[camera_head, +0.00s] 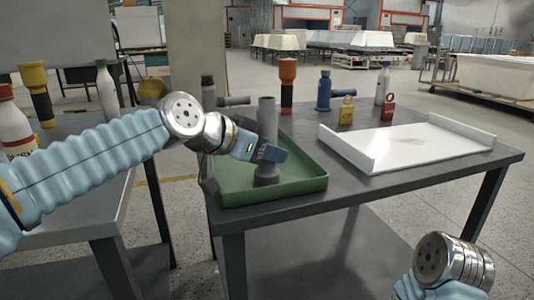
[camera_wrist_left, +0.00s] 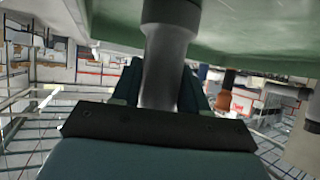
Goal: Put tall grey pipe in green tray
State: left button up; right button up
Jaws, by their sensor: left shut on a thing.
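The tall grey pipe (camera_head: 267,121) stands upright over the green tray (camera_head: 300,190) on the dark table, its wider lower end at the tray floor. I cannot tell for sure whether it touches the floor. My left gripper (camera_head: 268,152) is shut around the middle of the pipe. In the left wrist view the pipe (camera_wrist_left: 165,70) sits between the fingers (camera_wrist_left: 160,95), with the green tray (camera_wrist_left: 240,50) close to its wide end. My right gripper is out of view; only part of my right arm shows at the lower right.
A white tray (camera_head: 400,150) lies to the right on the same table. Another table with bottles is at left.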

pick_arm(q)
jog(key=o, duration=0.6)
jog(key=shift+f, duration=0.1)
jog(key=o, duration=0.5)
jog(key=shift+r, duration=0.3)
jog(key=v, duration=1.2)
jog(key=shift+s+f, duration=0.1)
